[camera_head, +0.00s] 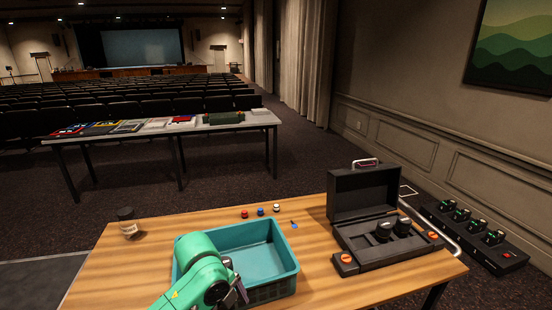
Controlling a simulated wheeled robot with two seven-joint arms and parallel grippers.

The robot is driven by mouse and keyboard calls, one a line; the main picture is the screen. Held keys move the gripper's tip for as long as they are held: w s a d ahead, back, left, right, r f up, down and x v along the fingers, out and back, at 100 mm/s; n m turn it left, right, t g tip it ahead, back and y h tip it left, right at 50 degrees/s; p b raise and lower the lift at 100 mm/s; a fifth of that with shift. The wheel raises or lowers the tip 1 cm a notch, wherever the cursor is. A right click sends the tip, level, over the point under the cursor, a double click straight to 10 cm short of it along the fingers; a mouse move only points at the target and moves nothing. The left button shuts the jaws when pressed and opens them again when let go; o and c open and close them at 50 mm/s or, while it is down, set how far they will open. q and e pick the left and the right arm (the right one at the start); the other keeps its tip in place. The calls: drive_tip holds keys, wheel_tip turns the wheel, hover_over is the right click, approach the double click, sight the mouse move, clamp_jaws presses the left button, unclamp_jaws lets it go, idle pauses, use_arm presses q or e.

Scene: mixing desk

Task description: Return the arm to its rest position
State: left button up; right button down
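My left arm, green, comes in at the bottom, left of the middle. Its dark gripper (237,289) is over the left part of the teal bin (289,253), partly hidden behind the arm's own wrist. I cannot tell whether its fingers are open or shut, and I see nothing clearly held in it. My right arm and gripper are not in view. The teal bin stands on the wooden desk, and the part of its floor that I can see is bare.
On the wooden desk (150,262), an open black case (362,192) holding dark rounded items stands right of the bin. A dark-lidded jar (129,229) stands at the left.

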use_arm(q)
drive_tip(key=s+a+f+n+t+y, duration=0.1)
drive_tip(key=s+a+f+n, duration=0.45)
drive_tip(key=n, duration=0.55)
drive_tip(key=s+a+f+n+t+y, duration=0.1)
drive_tip(key=s+a+f+n, duration=0.1)
drive_tip(key=s+a+n, duration=0.65)
wheel_tip(320, 180, down, 23)
drive_tip(key=s+d+n+g, duration=0.1)
drive_tip(key=s+n, duration=0.2)
drive_tip(key=s+a+f+g, duration=0.1)
drive_tip(key=s+a+f, duration=0.1)
drive_tip(key=s+f, duration=1.2)
drive_tip(key=shift+s+a+f, duration=0.3)
drive_tip(key=shift+s+f, duration=0.05)
drive_tip(key=shift+s, duration=0.9)
drive_tip(key=shift+c, duration=0.3)
